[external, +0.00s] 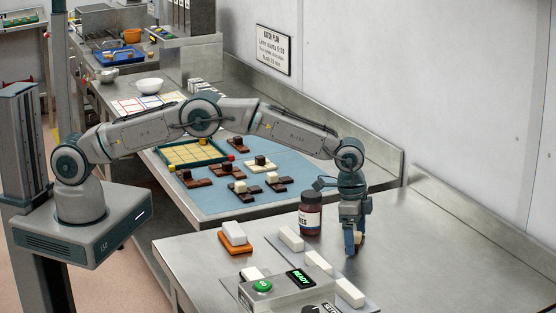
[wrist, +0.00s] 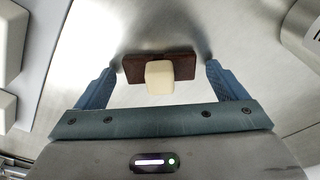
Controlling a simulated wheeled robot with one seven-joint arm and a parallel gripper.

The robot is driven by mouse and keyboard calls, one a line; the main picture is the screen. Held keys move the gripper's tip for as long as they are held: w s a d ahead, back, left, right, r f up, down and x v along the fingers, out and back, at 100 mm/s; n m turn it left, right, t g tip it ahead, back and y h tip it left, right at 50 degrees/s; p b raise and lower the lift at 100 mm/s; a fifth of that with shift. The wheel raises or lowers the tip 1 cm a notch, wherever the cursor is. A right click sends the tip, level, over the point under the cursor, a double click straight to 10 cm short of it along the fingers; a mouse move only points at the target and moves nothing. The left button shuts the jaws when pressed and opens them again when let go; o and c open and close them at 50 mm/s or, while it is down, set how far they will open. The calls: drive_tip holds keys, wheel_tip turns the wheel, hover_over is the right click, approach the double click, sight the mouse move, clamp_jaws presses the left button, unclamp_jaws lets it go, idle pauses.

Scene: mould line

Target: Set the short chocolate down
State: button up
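The short chocolate (wrist: 134,70) is a dark brown bar with a cream block (wrist: 159,78) at its middle, seen in the wrist view. It lies between the two blue fingers of my gripper (wrist: 161,68), with a narrow gap showing at each end. My gripper is open around it. In the external view my gripper (external: 354,250) points down, low over the steel table right of the brown jar. There its fingers hide most of the chocolate, and I cannot tell exactly how it meets the table.
A brown jar (external: 311,214) stands close to the left of my gripper. White blocks (external: 318,262) lie in front on a grey strip. A control box with a READY display (external: 301,277) is at the front. Several chocolates sit on the blue mat (external: 213,205). The table's right side is clear.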

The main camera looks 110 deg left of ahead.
drive_tip(key=shift+r, duration=0.1)
wheel_tip(320, 180, up, 11)
drive_tip(key=s+b, duration=0.1)
drive_tip(key=b, duration=0.1)
drive_tip(key=s+d+r, duration=0.6)
drive_tip(key=s+r, duration=0.3)
drive_tip(key=r, duration=0.2)
drive_tip(key=s+d+r+t, duration=0.1)
drive_tip(key=s+d+r, duration=0.1)
drive_tip(key=s, duration=0.4)
drive_tip(key=s+d+r, duration=0.2)
drive_tip(key=s+r, duration=0.1)
drive_tip(key=s, duration=0.3)
drive_tip(key=s+d+f, duration=0.1)
drive_tip(key=s+f, duration=0.1)
drive_tip(key=s, duration=0.6)
drive_tip(key=s+d+f, duration=0.2)
drive_tip(key=s, duration=0.7)
drive_tip(key=s+d+f+t, duration=0.1)
drive_tip(key=s+f, duration=0.2)
drive_tip(key=s, duration=0.6)
drive_tip(key=shift+d, duration=0.4)
